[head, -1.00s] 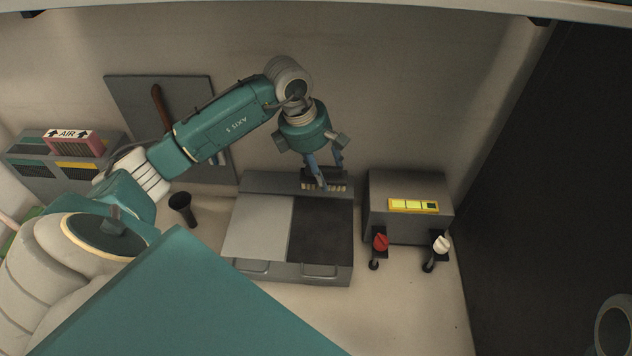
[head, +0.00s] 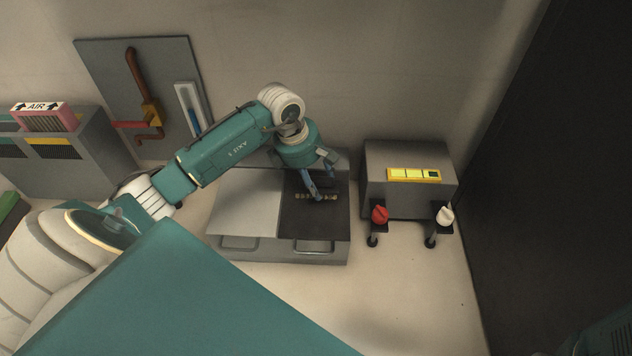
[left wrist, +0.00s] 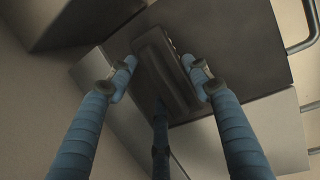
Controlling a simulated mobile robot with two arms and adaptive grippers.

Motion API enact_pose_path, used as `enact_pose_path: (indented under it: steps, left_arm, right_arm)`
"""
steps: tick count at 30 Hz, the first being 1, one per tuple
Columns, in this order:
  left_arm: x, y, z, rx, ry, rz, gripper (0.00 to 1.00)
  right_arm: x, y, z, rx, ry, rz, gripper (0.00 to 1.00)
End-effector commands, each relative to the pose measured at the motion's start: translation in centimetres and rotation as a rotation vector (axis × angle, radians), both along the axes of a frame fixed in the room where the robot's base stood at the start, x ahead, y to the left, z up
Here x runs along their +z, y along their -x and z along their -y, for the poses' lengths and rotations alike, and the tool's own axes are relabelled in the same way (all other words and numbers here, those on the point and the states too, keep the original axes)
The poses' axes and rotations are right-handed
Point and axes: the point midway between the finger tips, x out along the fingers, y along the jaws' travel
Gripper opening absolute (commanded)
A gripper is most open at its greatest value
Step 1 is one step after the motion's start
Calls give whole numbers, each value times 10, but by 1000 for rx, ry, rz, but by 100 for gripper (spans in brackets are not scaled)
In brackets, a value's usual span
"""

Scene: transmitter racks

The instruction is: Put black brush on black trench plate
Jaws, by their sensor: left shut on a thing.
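The black brush (head: 328,196) is a dark block with a row of pale bristle tufts along its near side. My left gripper (head: 315,193) is shut on it. In the left wrist view the brush (left wrist: 160,68) lies between the blue fingers (left wrist: 163,85). The black trench plate (head: 315,222) is the dark right half of the top of a low grey box, and it also shows in the left wrist view (left wrist: 235,45). The brush is over the back part of this plate; I cannot tell whether it touches it. My right gripper is not in view.
A light grey plate (head: 245,207) covers the box's left half, with handles along the front. A grey unit (head: 410,160) with a yellow panel, a red knob (head: 379,215) and a white knob (head: 445,216) stands close on the right. A wall panel (head: 97,65) is behind left.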

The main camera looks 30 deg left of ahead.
Motion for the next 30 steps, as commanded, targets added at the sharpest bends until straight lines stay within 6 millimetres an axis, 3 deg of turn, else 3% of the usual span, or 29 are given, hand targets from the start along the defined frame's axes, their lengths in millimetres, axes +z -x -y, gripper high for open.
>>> enact_pose_path:
  steps: [8,9,11,22,28,30]
  left_arm:
    - [-2,0,0,0,-1,-1,22]
    - [-1,0,0,0,-1,-1,57]
    - [-1,0,0,0,-1,-1,68]
    - [5,0,0,0,0,0,68]
    - [40,8,-6,0,-4,0,68]
    - [55,11,-8,0,-4,1,68]
  right_arm:
    - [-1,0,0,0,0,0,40]
    - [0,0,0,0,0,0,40]
    - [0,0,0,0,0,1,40]
    - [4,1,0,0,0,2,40]
    - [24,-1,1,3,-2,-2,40]
    - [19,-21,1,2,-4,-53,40]
